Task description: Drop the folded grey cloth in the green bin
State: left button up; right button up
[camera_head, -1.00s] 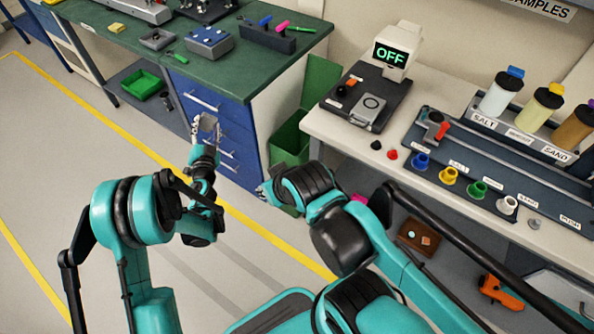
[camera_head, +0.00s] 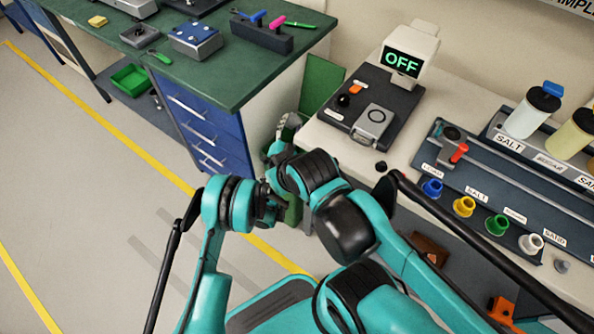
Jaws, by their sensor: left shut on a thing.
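The folded grey cloth (camera_head: 290,121) is a small light grey shape at the tips of my left gripper (camera_head: 285,130). My left gripper is shut on it and holds it in front of the green bin, left of its raised green panel (camera_head: 320,86). The bin (camera_head: 293,212) stands on the floor between the green-topped bench and the pale table. Most of its body and its opening are hidden behind my arms, so I cannot tell whether the cloth is over the opening. My right arm crosses the middle of the view, and its gripper cannot be made out.
The bench (camera_head: 235,85) with blue drawers is left of the bin. A smaller green tray (camera_head: 130,79) sits under the bench.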

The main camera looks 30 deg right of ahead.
pick_arm(q)
jog(key=shift+f+b, duration=0.8)
jog(key=shift+f, duration=2)
jog(key=o, duration=1.1)
